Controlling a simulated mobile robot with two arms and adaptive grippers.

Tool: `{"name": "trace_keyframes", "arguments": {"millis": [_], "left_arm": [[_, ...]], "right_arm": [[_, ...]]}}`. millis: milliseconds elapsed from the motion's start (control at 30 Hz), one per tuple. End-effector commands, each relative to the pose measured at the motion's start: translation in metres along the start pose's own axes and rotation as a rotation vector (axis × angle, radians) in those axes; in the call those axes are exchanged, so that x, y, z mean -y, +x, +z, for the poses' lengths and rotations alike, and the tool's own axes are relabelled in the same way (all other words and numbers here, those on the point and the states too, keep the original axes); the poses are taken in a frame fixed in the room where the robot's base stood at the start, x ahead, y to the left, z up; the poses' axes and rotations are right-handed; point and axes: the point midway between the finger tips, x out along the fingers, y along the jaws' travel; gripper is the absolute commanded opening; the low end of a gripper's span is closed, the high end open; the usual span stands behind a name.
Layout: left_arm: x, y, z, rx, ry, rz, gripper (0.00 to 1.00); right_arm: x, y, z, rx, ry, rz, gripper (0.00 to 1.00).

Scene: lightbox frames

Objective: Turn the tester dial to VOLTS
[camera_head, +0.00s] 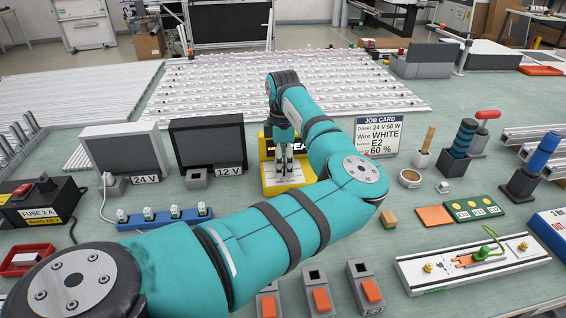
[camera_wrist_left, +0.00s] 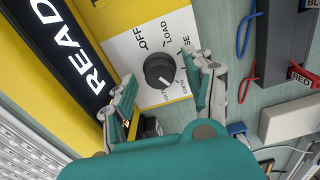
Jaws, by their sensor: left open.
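The tester is a yellow box (camera_head: 300,178) with a dark READ display, standing at the middle of the bench in the head view. Its dark round dial (camera_wrist_left: 159,70) sits on a white plate (camera_wrist_left: 125,45) in the left wrist view. OFF and LOAD are legible at the plate's upper part; other labels at the right and bottom are small or partly covered. The dial's white mark points to the lower right in that view. My left gripper (camera_head: 284,152) is open, its fingers on either side of the dial (camera_wrist_left: 165,72) with visible gaps. My right gripper is out of view.
A job card (camera_head: 378,134) stands right of the tester. Two dark-screened panels marked 24 V (camera_head: 124,152) and 12 V (camera_head: 208,142) stand left. A blue terminal rail (camera_head: 165,218), a fuse box (camera_head: 38,200) and a white fixture strip (camera_head: 475,262) lie nearer.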

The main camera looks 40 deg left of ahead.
Motion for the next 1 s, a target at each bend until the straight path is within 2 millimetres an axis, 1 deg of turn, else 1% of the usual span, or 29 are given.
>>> {"name": "trace_keyframes", "arguments": {"millis": [100, 333, 367, 733, 767, 867, 1000], "left_arm": [[0.0001, 0.0045, 0.0001, 0.0, 0.0, 0.0, 0.53], [0.0, 0.005, 0.0002, 0.0, 0.0, 0.001, 0.53], [0.0, 0.005, 0.0002, 0.0, 0.0, 0.0, 0.51], [0.0, 0.0046, 0.0001, 0.0, 0.0, 0.0, 0.02], [0.0, 0.0046, 0.0001, 0.0, 0.0, 0.0, 0.0], [0.0, 0.0041, 0.0, 0.0, 0.002, 0.0, 0.0], [0.0, 0.0021, 0.0, 0.0, 0.024, -0.001, 0.0]], "right_arm": [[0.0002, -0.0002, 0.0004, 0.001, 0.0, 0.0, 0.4], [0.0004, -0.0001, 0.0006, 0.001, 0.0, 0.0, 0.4], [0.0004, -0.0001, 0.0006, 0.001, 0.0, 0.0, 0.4], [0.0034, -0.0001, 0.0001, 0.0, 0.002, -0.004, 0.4], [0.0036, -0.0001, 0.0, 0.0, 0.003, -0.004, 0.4], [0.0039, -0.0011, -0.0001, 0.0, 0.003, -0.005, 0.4], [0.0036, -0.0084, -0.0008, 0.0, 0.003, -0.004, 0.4]]}}
